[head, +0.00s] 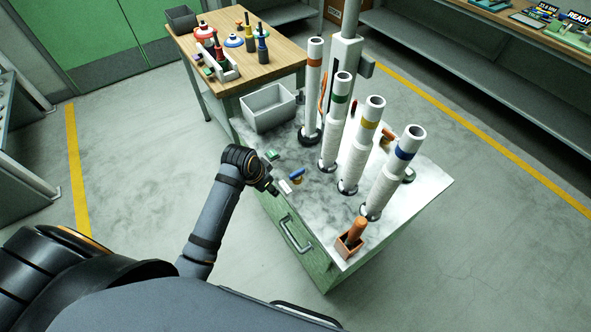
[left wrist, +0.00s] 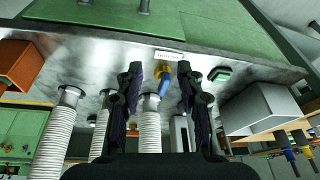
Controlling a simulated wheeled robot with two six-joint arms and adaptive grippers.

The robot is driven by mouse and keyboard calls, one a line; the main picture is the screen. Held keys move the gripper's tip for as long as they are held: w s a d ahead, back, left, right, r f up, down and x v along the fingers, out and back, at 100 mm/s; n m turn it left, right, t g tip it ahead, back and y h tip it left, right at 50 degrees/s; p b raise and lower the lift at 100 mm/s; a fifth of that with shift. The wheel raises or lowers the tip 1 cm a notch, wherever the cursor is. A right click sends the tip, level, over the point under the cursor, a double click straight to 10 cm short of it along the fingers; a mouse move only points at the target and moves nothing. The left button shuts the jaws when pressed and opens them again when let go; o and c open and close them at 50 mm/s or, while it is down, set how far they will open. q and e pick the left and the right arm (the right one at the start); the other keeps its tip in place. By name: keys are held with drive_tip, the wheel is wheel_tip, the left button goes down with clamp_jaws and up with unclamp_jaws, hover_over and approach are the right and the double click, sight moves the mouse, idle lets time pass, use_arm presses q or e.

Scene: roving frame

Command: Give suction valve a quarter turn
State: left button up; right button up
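A small valve (head: 296,175) with a blue part and a yellow-orange part sits on the worn grey cart top (head: 315,190), near its left edge. In the left wrist view its yellow part (left wrist: 165,84) lies beyond my open fingers, close to a white label (left wrist: 168,57) whose print I cannot read surely. My left gripper (head: 270,184) is just left of the valve in the head view. In the left wrist view the left gripper (left wrist: 160,72) has its two dark fingers spread, with the valve between them in the picture and nothing gripped. My right gripper is out of view.
Several upright white hoses with coloured bands, one blue (head: 403,153), stand right of the valve. A grey bin (head: 268,108) and a green block (left wrist: 220,74) are nearby. A wooden table (head: 284,58) is behind.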

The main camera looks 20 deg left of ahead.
sight(296, 172)
use_arm(q)
drive_tip(key=w+d+r+m+h, duration=0.2)
drive_tip(key=w+m, duration=0.1)
drive_tip(key=w, duration=0.7)
drive_tip(key=x, duration=1)
drive_tip(key=shift+s+f+p, duration=0.15)
drive_tip(key=shift+f+p, duration=0.1)
drive_tip(key=shift+p, duration=0.1)
clamp_jaws()
